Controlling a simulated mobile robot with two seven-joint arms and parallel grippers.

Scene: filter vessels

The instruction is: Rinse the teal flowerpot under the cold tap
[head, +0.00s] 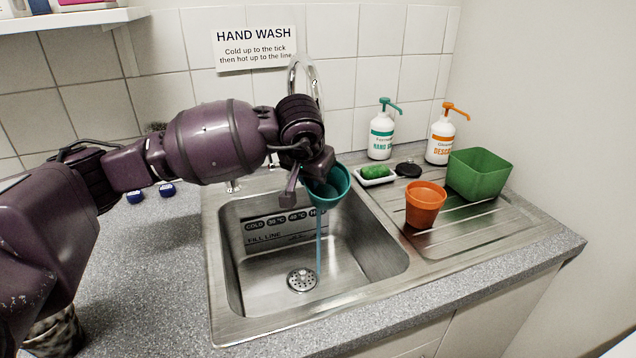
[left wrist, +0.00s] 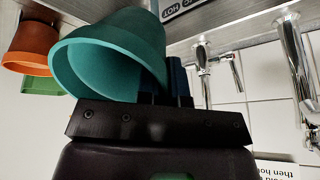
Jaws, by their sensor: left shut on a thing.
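The teal flowerpot (head: 342,189) is held over the sink basin (head: 375,255), tilted, with its mouth partly showing. It also shows large in the left wrist view (left wrist: 110,55). My left gripper (head: 318,182) is shut on its wall; the dark fingers (left wrist: 175,82) show beside the pot in the left wrist view. A thin bluish stream of water (head: 319,240) falls from below the pot to the drain (head: 302,279). The chrome tap (head: 304,68) arches behind my wrist; its outlet is hidden in the head view. My right gripper is out of view.
An orange pot (head: 425,204) and a green square pot (head: 480,173) stand on the drainboard. Behind are a green sponge in a dish (head: 376,173), a black disc (head: 408,169) and two pump bottles (head: 381,132) (head: 442,136). A hand-wash sign (head: 254,48) hangs behind.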

